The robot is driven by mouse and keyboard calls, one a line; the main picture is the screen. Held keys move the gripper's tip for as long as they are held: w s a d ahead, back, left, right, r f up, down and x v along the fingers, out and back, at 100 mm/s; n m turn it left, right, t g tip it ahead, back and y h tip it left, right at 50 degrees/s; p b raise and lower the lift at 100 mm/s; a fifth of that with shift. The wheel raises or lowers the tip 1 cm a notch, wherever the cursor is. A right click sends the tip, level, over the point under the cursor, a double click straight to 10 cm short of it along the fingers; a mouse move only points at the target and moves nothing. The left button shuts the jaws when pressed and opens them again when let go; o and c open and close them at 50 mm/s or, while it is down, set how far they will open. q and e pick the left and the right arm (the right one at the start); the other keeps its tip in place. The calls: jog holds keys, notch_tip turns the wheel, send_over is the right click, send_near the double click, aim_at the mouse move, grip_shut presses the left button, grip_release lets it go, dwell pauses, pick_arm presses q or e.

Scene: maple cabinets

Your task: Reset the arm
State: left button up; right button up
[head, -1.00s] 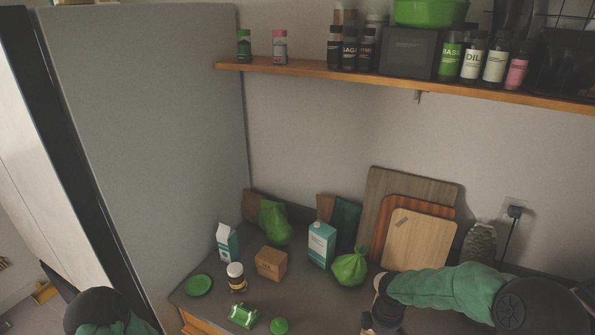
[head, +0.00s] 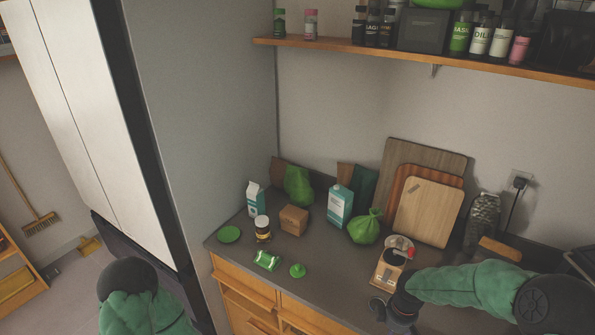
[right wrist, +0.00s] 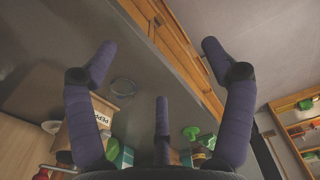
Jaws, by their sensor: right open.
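My right arm comes in from the right in the head view, green-sleeved, with its dark gripper (head: 392,311) low by the counter's front edge. In the right wrist view the right gripper (right wrist: 156,55) has its purple fingers spread wide, with nothing between them. My left arm (head: 145,295) shows only as a green sleeve and dark joint at the lower left; its gripper is out of view.
A spice shelf (head: 430,64) runs above.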

pick_arm(q)
notch_tip(320, 180, down, 14)
jog(key=b, duration=1.3)
jog(key=shift+w, duration=0.25)
pick_arm(e)
jog(key=s+a+f+m+y, duration=0.1)
jog(key=s+a+f+m, duration=0.3)
jog(key=f, duration=0.6)
jog(key=s+a+f+m+y, duration=0.1)
jog(key=s+a+f+m, duration=0.4)
jog(key=f, duration=0.5)
jog(key=s+a+f+m+y, duration=0.1)
jog(key=s+a+f+m, duration=0.3)
jog(key=f, duration=0.7)
jog(key=s+a, duration=0.2)
jog(key=a, duration=0.1)
jog(key=shift+s, duration=0.4)
jog(key=shift+w+a+r, duration=0.1)
